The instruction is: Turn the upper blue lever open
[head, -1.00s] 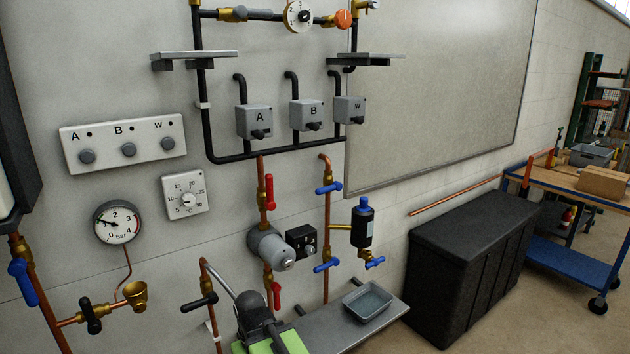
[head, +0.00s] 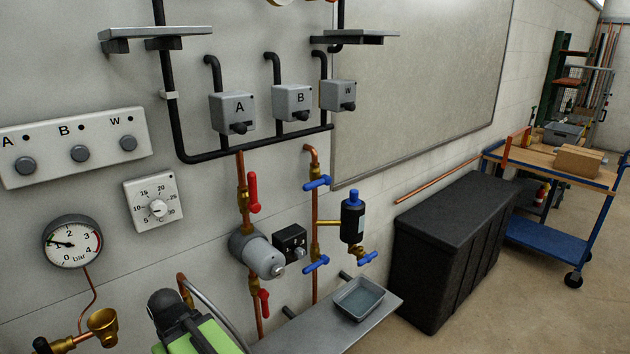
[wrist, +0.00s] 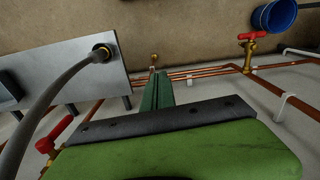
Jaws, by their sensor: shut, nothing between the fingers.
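The upper blue lever (head: 318,182) sits near the top of a vertical copper pipe, right of the red levers in the head view. It lies crosswise to its pipe. A lower blue lever (head: 316,263) on the same pipe also lies crosswise. My green arm end shows at the bottom left of the head view, below and left of the levers and apart from them; its fingertips cannot be made out there. In the wrist view my gripper (wrist: 158,88) is shut and empty, its green fingers together. I cannot make out the blue levers in that view.
A blue-topped dark cylinder (head: 352,215) stands on a side branch with another blue lever (head: 367,258). A grey pump (head: 257,252) is left of the pipe. A shelf with a tray (head: 358,298) juts out below. A black chest (head: 450,250) stands right.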

